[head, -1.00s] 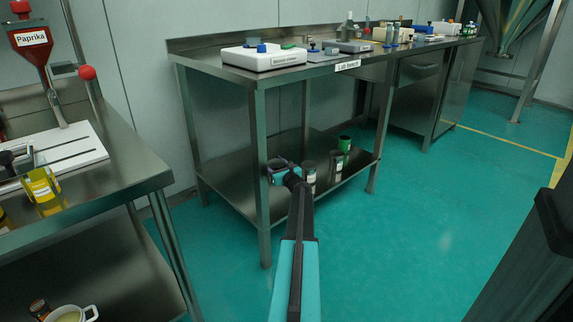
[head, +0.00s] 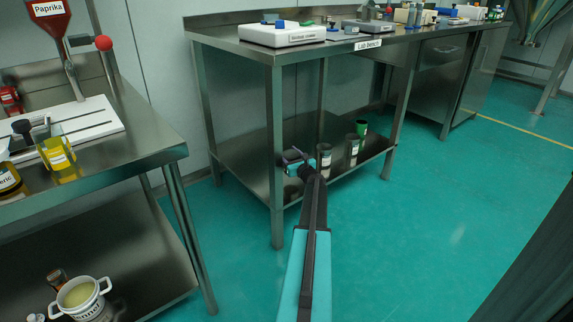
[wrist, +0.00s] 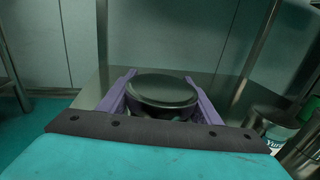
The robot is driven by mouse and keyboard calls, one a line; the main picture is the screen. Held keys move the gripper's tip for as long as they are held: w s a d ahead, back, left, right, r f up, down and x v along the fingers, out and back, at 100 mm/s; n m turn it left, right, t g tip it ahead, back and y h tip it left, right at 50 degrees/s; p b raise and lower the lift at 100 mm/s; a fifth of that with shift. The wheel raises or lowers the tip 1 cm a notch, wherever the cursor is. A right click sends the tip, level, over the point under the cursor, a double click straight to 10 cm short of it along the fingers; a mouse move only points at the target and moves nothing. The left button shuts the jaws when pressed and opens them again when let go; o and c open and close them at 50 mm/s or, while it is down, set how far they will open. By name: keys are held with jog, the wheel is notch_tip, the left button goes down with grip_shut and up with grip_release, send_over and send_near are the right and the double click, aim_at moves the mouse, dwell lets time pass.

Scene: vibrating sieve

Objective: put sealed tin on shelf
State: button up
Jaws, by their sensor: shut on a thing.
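My gripper (wrist: 163,92) is shut on a round tin with a dark lid (wrist: 162,90). Its purple fingers lie on either side of the tin in the wrist view. In the head view my gripper (head: 296,160) is at the left front part of the lab bench's lower shelf (head: 240,158), near the front leg. The tin is small and dark there, partly hidden by the gripper and arm. The wrist view shows the steel shelf behind the tin. I cannot tell whether the tin touches the shelf.
Several jars stand on the shelf just right of my gripper: a labelled jar (head: 323,160), another jar (head: 351,152) and a green-topped one (head: 361,130). The bench's front leg (head: 276,160) is close on the left. Another steel table (head: 150,140) stands at left. Green floor is open at right.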

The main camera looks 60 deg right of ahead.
jog(key=shift+f+b, duration=1.2)
jog(key=shift+f, duration=1.25)
jog(key=shift+f, duration=0.1)
jog(key=o, duration=1.2)
